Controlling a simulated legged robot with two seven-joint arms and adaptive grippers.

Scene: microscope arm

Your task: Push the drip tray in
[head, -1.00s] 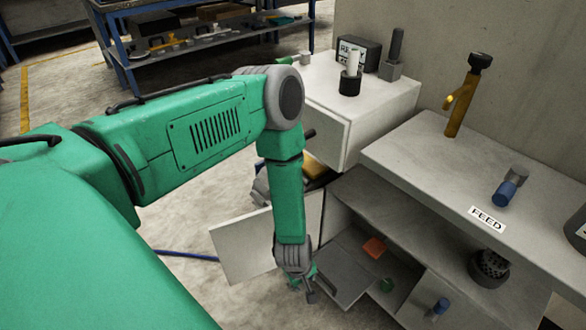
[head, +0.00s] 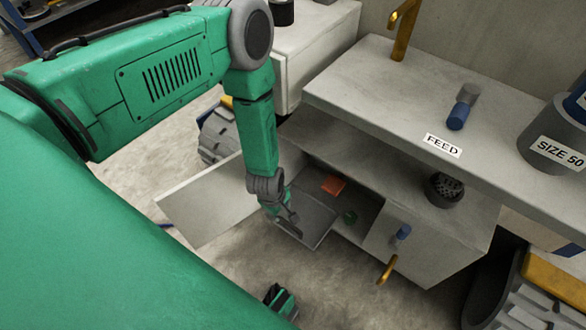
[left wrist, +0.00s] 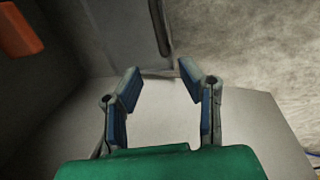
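The drip tray appears to be the flat dark grey tray (head: 312,222) sticking out of the open low compartment in the head view. Part of it also shows at the top of the left wrist view (left wrist: 120,35). My left gripper (head: 292,222) is at the tray's outer front edge, pointing down. In the left wrist view its two blue-padded fingers (left wrist: 160,85) are apart with nothing between them. I cannot tell whether it touches the tray. A green and dark piece (head: 280,299) at the bottom of the head view looks like my right gripper, mostly hidden.
An open pale door (head: 212,200) stands left of the tray. An orange block (head: 333,185) and a small green piece (head: 350,217) lie in the compartment. A pale front panel with a blue knob (head: 403,232) stands to the right. The FEED counter (head: 400,100) overhangs behind.

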